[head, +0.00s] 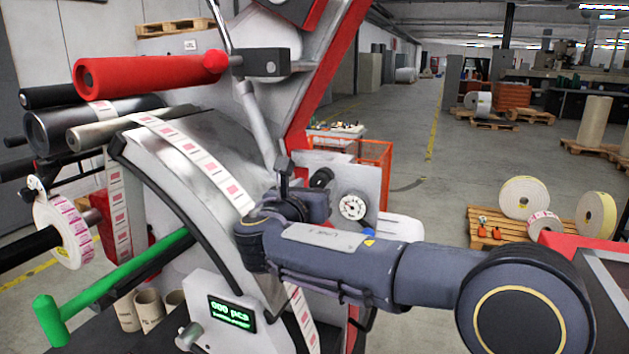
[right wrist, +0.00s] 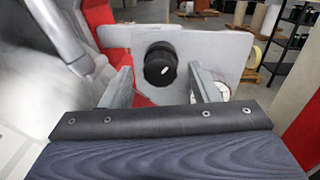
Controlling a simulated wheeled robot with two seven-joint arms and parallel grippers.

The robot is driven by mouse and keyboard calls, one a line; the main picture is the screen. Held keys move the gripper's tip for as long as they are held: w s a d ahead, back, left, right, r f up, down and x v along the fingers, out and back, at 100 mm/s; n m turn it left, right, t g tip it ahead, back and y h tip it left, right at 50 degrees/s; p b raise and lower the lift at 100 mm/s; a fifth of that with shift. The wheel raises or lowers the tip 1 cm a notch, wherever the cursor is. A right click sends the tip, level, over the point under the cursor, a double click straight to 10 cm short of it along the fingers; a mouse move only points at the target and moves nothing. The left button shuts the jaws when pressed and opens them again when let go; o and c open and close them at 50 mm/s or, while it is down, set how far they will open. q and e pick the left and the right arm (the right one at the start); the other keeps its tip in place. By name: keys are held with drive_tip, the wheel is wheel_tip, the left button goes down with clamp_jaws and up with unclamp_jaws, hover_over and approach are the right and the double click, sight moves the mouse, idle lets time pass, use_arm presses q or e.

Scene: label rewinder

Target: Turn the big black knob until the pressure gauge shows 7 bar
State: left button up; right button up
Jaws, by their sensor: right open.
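The big black knob (right wrist: 160,64) sits on a light grey panel (right wrist: 222,50), and in the right wrist view it lies between and beyond my open fingers. It also shows in the head view (head: 321,178), just left of the gauge. My right gripper (right wrist: 159,80) is open and empty, with one finger on each side of the knob's line; I cannot tell whether either touches it. The round white pressure gauge (head: 353,206) is on the same panel; its reading is too small to tell. In the wrist view the gauge is mostly hidden behind the right finger. My left gripper is not in view.
The label rewinder's curved metal plate (head: 190,150) with a label strip stands left of my right arm. A red roller (head: 145,75) and a green-handled bar (head: 120,275) jut out left. An orange crate (head: 375,160) is behind the panel. Pallets with rolls stand on the floor at right.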

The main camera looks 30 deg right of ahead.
drive_tip(key=shift+w+d, duration=0.25)
drive_tip(key=shift+d, duration=0.05)
drive_tip(key=c, duration=1)
drive_tip(key=shift+o, duration=0.2)
